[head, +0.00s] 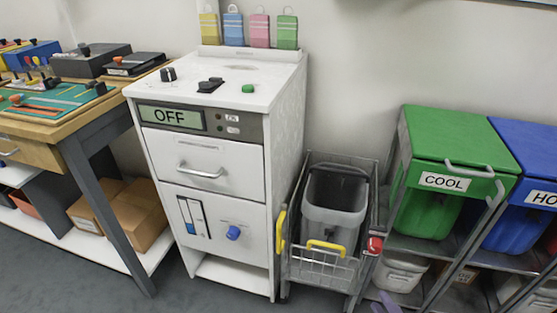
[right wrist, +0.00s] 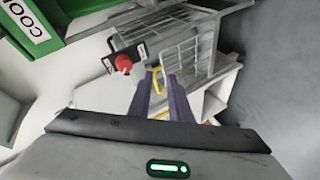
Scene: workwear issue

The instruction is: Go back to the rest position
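My right gripper (right wrist: 160,84) is open, its two dark purple fingers apart with nothing held between them. In the head view only a bit of the right gripper (head: 388,304) shows at the bottom edge, in front of the rack. In the right wrist view the fingers point toward the wire cart (right wrist: 185,45) and a red knob (right wrist: 123,63). A yellow handle lies beyond the fingertips. I cannot tell how far off it is. My left gripper is not in view.
A white cabinet (head: 275,140) reading OFF stands in the middle. The wire cart (head: 322,270) with a grey bin (head: 335,215) is beside it. Green COOL bin (head: 455,145) and blue bin (head: 530,150) sit on a rack at right. A workbench (head: 55,125) is at left. Grey floor is open in front.

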